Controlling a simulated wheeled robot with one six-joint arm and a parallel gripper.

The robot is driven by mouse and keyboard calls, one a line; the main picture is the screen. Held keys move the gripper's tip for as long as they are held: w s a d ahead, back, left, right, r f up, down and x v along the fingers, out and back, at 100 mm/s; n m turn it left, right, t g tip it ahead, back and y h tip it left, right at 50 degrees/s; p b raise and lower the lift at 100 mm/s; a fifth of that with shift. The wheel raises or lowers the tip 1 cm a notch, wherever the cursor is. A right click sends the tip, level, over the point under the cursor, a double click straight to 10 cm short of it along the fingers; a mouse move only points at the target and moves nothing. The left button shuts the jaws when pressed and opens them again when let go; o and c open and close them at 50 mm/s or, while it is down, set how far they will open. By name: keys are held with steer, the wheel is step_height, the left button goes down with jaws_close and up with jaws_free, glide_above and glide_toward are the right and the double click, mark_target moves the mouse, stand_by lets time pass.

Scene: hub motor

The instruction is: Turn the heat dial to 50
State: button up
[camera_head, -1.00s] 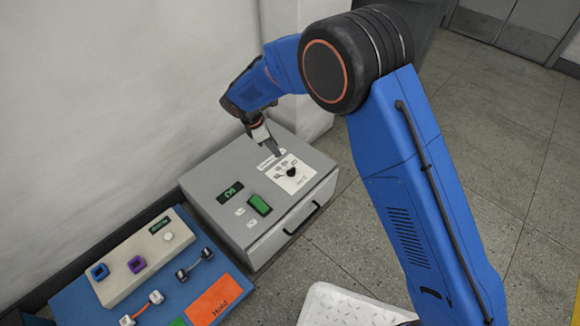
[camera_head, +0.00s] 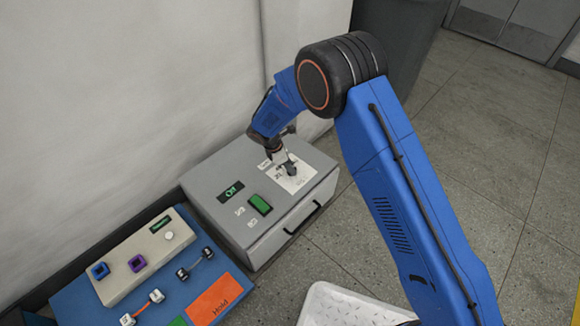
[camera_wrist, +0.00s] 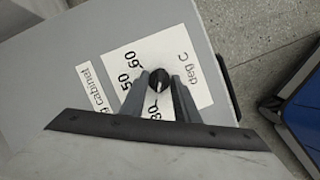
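The heat dial (camera_wrist: 158,79) is a small black knob on a white label (camera_wrist: 188,65) marked "deg C". In the wrist view the numbers 30, 50 and 60 show along one side; part of the scale is hidden behind a finger. The knob's pointer is too small to read surely. My gripper (camera_wrist: 159,82) points down at the dial with one finger on each side of the knob and narrow gaps between. In the head view my gripper (camera_head: 288,170) covers the dial on top of the grey cabinet (camera_head: 215,168).
The cabinet top also has a green-digit display (camera_head: 231,191) and a green switch (camera_head: 259,204). A blue work board (camera_head: 75,300) with a beige box (camera_head: 142,258) and an orange hold pad (camera_head: 212,301) lies left. A white tray (camera_head: 335,305) is in front. The wall stands close behind.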

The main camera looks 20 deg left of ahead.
steer(key=shift+f, duration=0.1)
steer(key=shift+c, duration=0.7)
jaws_close()
steer(key=shift+m, duration=0.3)
steer(key=m, duration=0.1)
steer(key=m+g, duration=0.1)
steer(key=m, duration=0.1)
steer(key=shift+w+h, duration=0.2)
steer(key=shift+h, duration=0.1)
steer(key=m+g, duration=0.2)
steer(key=m, duration=0.2)
steer(key=shift+w+m, duration=0.1)
steer(key=shift+m, duration=0.2)
steer(key=m+g, duration=0.1)
steer(key=m, duration=0.2)
steer(key=shift+w+m, duration=0.1)
steer(key=shift+m, duration=0.2)
steer(key=shift+w+m+g+y, duration=0.1)
steer(key=shift+m+g+y, duration=0.5)
steer(key=shift+m, duration=1.3)
steer(key=shift+g, duration=0.3)
